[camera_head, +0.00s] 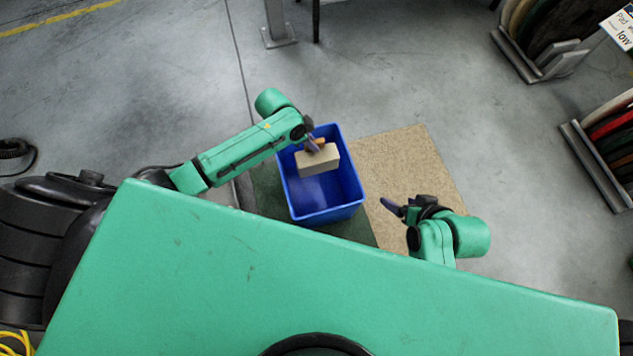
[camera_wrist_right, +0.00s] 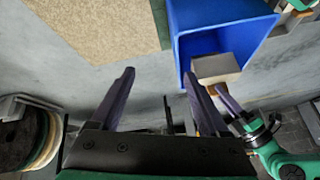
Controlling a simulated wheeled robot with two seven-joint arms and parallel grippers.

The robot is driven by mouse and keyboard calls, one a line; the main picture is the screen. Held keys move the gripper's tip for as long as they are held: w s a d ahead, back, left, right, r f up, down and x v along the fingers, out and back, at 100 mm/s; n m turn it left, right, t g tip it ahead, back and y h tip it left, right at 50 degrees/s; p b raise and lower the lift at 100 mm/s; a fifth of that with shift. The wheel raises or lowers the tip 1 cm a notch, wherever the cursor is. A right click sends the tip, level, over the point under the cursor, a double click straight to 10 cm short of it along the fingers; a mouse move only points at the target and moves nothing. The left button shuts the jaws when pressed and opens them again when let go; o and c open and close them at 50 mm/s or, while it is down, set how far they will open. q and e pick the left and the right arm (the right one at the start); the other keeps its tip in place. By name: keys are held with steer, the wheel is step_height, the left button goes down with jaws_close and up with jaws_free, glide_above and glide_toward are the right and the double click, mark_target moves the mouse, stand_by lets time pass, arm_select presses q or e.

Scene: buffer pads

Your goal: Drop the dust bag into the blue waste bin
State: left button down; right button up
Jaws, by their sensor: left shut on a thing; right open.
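The blue waste bin (camera_head: 342,200) stands open on the floor in the middle of the head view, and it also shows in the right wrist view (camera_wrist_right: 222,22). My left gripper (camera_head: 314,147) is shut on the dust bag (camera_head: 318,161), a beige block-like bag. It holds the bag over the bin's opening, near the far side. In the right wrist view the bag (camera_wrist_right: 215,66) shows in front of the bin's opening. My right gripper (camera_head: 393,208) is open and empty, to the right of the bin; its two fingers (camera_wrist_right: 158,100) show in the right wrist view.
A tan mat (camera_head: 405,165) lies right of the bin and a dark green mat (camera_head: 268,190) lies beneath it. Racks of round pads (camera_head: 545,35) stand at the far right, with another rack (camera_head: 605,150) below. A metal post (camera_head: 277,25) stands at the back. Grey floor between is clear.

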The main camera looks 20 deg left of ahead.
arm_select(q)
steer(key=shift+f, duration=0.35)
arm_select(e)
steer(key=shift+w+a+f+t+y, duration=0.2)
steer(key=shift+a+f+t+y, duration=0.1)
steer(key=shift+a, duration=0.2)
steer(key=shift+w+a+f+t+y, duration=0.2)
steer(key=shift+a+f, duration=0.05)
steer(key=shift+a, duration=0.25)
arm_select(q)
steer(key=c, duration=0.7)
jaws_free()
arm_select(e)
steer(key=s+d+r+g+h+p, duration=0.35)
steer(key=s+d+r, duration=0.2)
steer(key=d, duration=0.25)
arm_select(q)
steer(key=p+v, duration=0.2)
steer(key=v, duration=1.2)
steer(key=shift+a+r, duration=0.1)
steer(key=shift+r, duration=0.2)
arm_select(e)
step_height(320, 180, down, 6)
steer(key=d+m+g, duration=0.1)
steer(key=shift+w, duration=0.45)
